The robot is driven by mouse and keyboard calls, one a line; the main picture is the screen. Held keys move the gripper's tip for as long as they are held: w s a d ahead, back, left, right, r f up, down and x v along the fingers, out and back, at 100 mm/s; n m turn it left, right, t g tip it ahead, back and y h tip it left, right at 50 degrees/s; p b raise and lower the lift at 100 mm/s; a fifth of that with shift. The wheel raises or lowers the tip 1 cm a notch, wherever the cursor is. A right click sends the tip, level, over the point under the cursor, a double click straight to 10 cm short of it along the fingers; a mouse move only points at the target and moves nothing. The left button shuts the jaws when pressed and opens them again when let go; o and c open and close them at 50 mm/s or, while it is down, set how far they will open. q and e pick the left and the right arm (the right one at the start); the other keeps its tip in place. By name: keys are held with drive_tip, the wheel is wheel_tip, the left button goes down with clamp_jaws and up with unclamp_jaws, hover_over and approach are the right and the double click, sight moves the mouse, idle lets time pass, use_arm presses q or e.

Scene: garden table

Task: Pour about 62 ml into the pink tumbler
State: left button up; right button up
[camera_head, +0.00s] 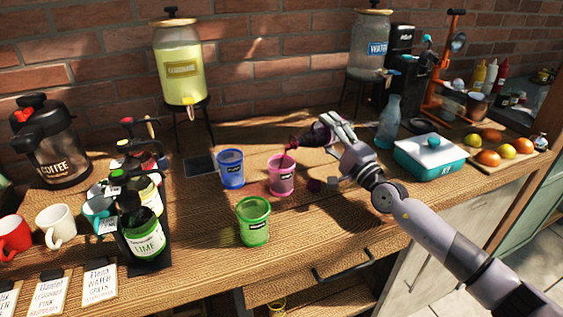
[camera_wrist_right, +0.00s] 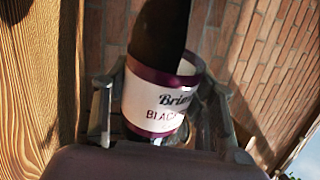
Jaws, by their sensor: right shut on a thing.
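The pink tumbler (camera_head: 281,178) stands upright on the wooden table, with dark red at its mouth. My right gripper (camera_head: 338,133) is shut on a dark bottle (camera_head: 318,137). The bottle is tilted, neck to the left and down, its mouth just above the tumbler. A thin dark red streak shows between the bottle mouth and the tumbler. In the right wrist view the bottle's white label (camera_wrist_right: 152,107) reads "BLACK" in part, between the fingers. The liquid level inside the tumbler cannot be read. My left gripper is not in view.
A blue tumbler (camera_head: 230,169) and a green tumbler (camera_head: 253,222) stand close by. A clear blue bottle (camera_head: 389,123) and a teal box (camera_head: 431,160) stand right. Syrup bottles (camera_head: 141,222) crowd the left.

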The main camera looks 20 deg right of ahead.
drive_tip(key=shift+r, duration=0.15)
idle(0.3)
wheel_tip(320, 180, down, 2)
drive_tip(key=shift+a+f+m+h, duration=0.2)
drive_tip(key=shift+m+h, duration=0.1)
drive_tip(key=shift+m, duration=0.8)
drive_tip(key=r+p, duration=0.1)
drive_tip(key=r+m+p, duration=0.1)
drive_tip(key=shift+w+d+r+m+h+p, duration=0.1)
drive_tip(key=shift+d+r+m+h+p, duration=0.05)
drive_tip(key=shift+d+m+h+p, duration=0.2)
drive_tip(key=shift+w+d+m, duration=0.1)
drive_tip(key=shift+d+m, duration=0.05)
drive_tip(key=shift+m, duration=0.2)
drive_tip(key=shift+f, duration=0.35)
drive_tip(key=shift+a+f+m+h+p, duration=0.2)
drive_tip(key=shift+f+m+h+p, duration=0.1)
drive_tip(key=shift+f+m+h, duration=0.25)
drive_tip(key=shift+a+f+m, duration=0.1)
drive_tip(key=shift+f+m, duration=0.15)
drive_tip(key=shift+m, duration=0.2)
